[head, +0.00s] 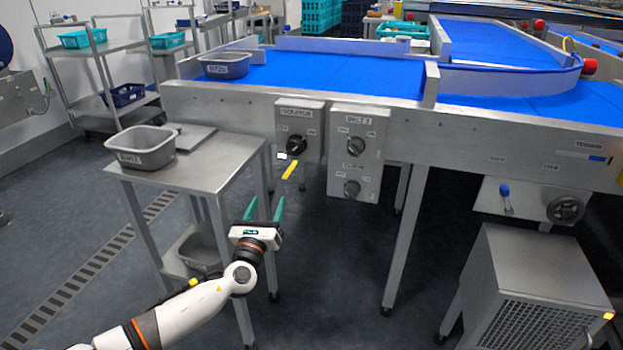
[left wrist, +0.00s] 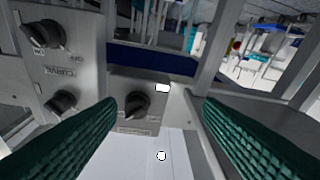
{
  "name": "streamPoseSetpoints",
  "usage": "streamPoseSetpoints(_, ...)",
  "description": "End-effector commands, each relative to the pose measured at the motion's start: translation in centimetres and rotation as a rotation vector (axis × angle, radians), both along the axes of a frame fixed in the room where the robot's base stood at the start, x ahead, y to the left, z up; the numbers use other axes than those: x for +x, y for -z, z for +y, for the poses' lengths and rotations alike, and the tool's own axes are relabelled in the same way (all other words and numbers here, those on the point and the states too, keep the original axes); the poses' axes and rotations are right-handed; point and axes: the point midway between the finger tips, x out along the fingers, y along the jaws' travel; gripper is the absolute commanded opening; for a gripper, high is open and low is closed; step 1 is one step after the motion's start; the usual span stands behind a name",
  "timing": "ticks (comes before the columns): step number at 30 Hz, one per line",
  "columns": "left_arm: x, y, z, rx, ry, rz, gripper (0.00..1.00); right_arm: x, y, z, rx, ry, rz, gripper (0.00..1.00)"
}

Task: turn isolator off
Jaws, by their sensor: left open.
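The isolator box (head: 312,118) is a grey panel on the conveyor's side frame, with a black rotary knob (head: 296,145). A white tag (head: 282,156) hangs beside the knob and a yellow strip (head: 290,170) below it. My left gripper (head: 264,207) is open and empty, below and in front of the box, apart from it. In the left wrist view the isolator knob (left wrist: 137,105) shows between the two green fingers, beyond them. The small position markings are too blurred to read surely. My right gripper is not in view.
The BELT 1 and CURVE panel (head: 341,183) with two black knobs stands just right of the isolator. A steel table (head: 215,165) with a grey crate (head: 141,147) is at left. The blue conveyor (head: 330,72) runs above. A vented cabinet (head: 530,275) is at lower right.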

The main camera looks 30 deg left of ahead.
Motion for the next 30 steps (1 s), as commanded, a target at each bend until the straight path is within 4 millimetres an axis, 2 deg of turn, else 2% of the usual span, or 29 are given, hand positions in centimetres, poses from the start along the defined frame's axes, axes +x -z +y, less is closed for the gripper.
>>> streamPoseSetpoints(1, 0.6, -1.2, -0.1, 0.140, 0.009, -0.025, 0.61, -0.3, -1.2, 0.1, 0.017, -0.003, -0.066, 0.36)
streamPoseSetpoints(3, 1.0, -3.0, -0.4, 0.288, 0.015, -0.045, 0.61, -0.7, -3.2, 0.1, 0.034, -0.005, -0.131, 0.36)
streamPoseSetpoints(6, 1.3, -4.3, -0.6, 0.395, 0.013, -0.060, 0.61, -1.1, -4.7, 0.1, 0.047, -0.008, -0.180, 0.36)
streamPoseSetpoints(11, 2.7, -5.1, -0.5, 0.414, 0.011, -0.063, 0.61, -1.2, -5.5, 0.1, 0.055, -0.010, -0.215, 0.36)
streamPoseSetpoints(17, 6.2, -6.5, 0.1, 0.410, 0.010, -0.063, 0.61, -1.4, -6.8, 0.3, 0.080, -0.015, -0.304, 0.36)
streamPoseSetpoints(24, 10.3, -8.1, 0.7, 0.408, 0.011, -0.061, 0.61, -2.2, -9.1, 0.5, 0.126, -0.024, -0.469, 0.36)
streamPoseSetpoints(30, 12.0, -8.8, 1.0, 0.407, 0.013, -0.060, 0.61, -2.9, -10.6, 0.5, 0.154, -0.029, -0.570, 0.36)
